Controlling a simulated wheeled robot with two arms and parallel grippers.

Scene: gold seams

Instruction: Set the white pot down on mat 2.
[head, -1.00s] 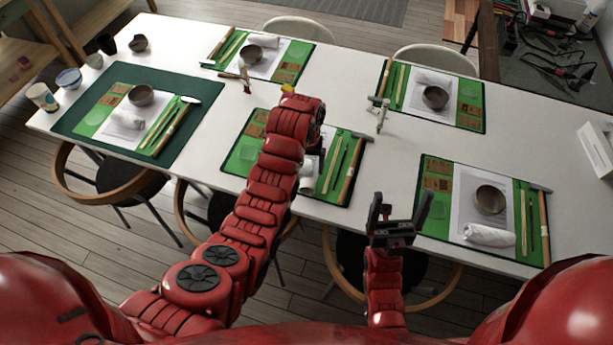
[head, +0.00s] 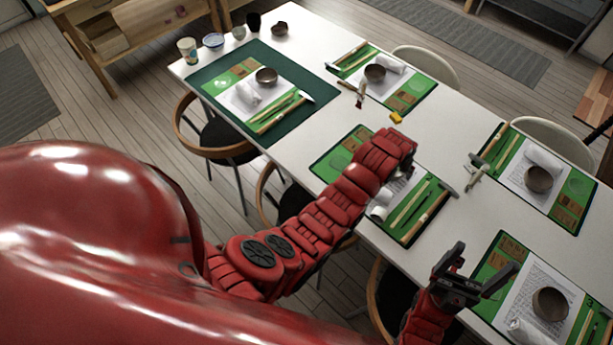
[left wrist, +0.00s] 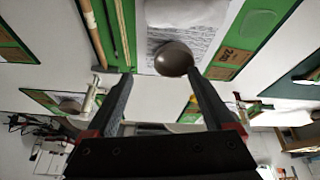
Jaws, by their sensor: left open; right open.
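A small pale pot (head: 239,33), perhaps the white pot, stands on the table's far left corner in the head view, between a blue-and-white bowl and a black cup. Mat 2 (head: 339,162) appears to be the front middle green mat, partly hidden by my left arm. In the left wrist view its card (left wrist: 222,72) seems to show a 2. A brown bowl (left wrist: 173,58) sits on its sheet, beyond my open left gripper (left wrist: 158,75), which looks empty. My right gripper (head: 485,262) is open and empty near the front right mat.
The blue-and-white bowl (head: 213,41), patterned cup (head: 187,52), black cup (head: 254,22) and brown bowl (head: 279,28) share the far left corner. Other mats hold bowls, towels and tools. A yellow block (head: 396,118) lies behind my left gripper. Chairs line the table.

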